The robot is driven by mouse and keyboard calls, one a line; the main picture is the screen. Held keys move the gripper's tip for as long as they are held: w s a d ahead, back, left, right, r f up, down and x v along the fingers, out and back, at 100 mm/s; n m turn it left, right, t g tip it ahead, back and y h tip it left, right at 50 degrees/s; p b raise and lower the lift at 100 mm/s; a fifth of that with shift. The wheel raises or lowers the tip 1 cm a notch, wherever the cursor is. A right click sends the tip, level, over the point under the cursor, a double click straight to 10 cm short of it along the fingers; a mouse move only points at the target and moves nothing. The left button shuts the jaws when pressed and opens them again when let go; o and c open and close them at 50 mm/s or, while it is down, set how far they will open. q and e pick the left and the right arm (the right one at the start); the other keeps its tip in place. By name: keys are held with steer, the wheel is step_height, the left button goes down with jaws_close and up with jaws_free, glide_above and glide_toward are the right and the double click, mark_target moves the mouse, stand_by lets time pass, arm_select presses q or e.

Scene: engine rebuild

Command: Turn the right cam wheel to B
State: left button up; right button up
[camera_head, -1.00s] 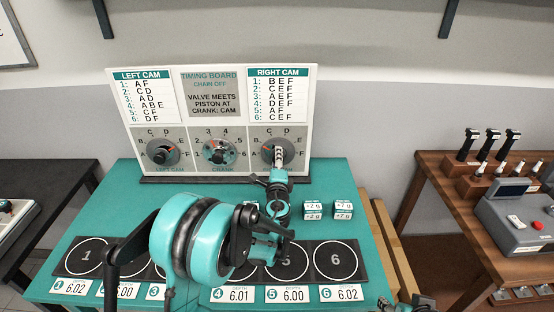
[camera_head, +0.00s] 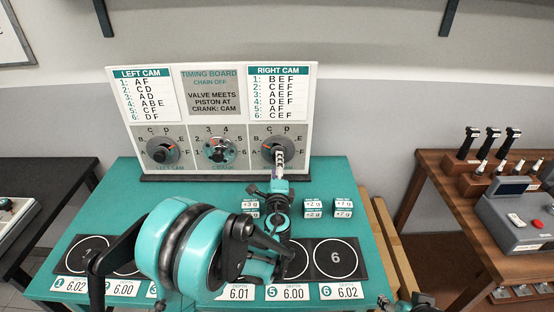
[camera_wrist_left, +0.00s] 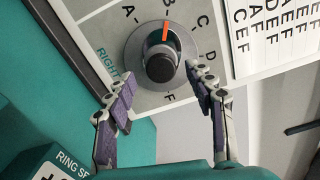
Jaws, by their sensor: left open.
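The right cam wheel (camera_head: 278,152) is a grey dial with a dark knob on the timing board, under the RIGHT CAM list. In the left wrist view the wheel (camera_wrist_left: 161,62) shows its orange mark pointing up toward the letter B, partly cut off at the top edge. My left gripper (camera_head: 279,160) is in front of the wheel and hides part of it. In the left wrist view the gripper (camera_wrist_left: 162,86) is open, one finger on each side and below the knob, with nothing held. It looks apart from the knob.
The left cam wheel (camera_head: 162,151) and crank wheel (camera_head: 220,150) sit left on the same board. Small labelled ring boxes (camera_head: 343,208) stand on the teal table behind the numbered black mat (camera_head: 361,244). A wooden bench (camera_head: 433,180) with tools stands at right.

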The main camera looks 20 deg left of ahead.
arm_select(q)
steer(key=v, duration=0.7)
steer(key=shift+s+a+r+n, duration=0.15)
steer(key=shift+a+n, duration=0.1)
steer(key=shift+n, duration=0.05)
steer(key=s+a+f+n+g, duration=0.1)
steer(key=s+n+g, duration=0.1)
steer(key=s+n, duration=0.2)
steer(key=s+a+f+n+g, duration=0.1)
steer(key=s+a+n+g, duration=0.1)
steer(key=s, duration=0.5)
steer(key=s+a+f+n+g+h, duration=0.1)
steer(key=s+a+n+g, duration=0.1)
steer(key=s+n+g, duration=0.2)
steer(key=shift+s+f+n, duration=0.1)
steer(key=shift+s+n, duration=1.05)
steer(key=shift+n, duration=0.35)
steer(key=s+d+n+h, duration=0.1)
steer(key=s+d, duration=0.1)
steer(key=s, duration=0.1)
steer(key=s+d+f+n+g+h, duration=0.1)
steer(key=s, duration=0.1)
steer(key=s+d+f+n+g+h, duration=0.1)
steer(key=s+d+h, duration=0.1)
steer(key=s, duration=0.1)
steer(key=shift+s+d+f, duration=0.1)
steer(key=shift+s+d, duration=0.25)
steer(key=shift+s, duration=0.05)
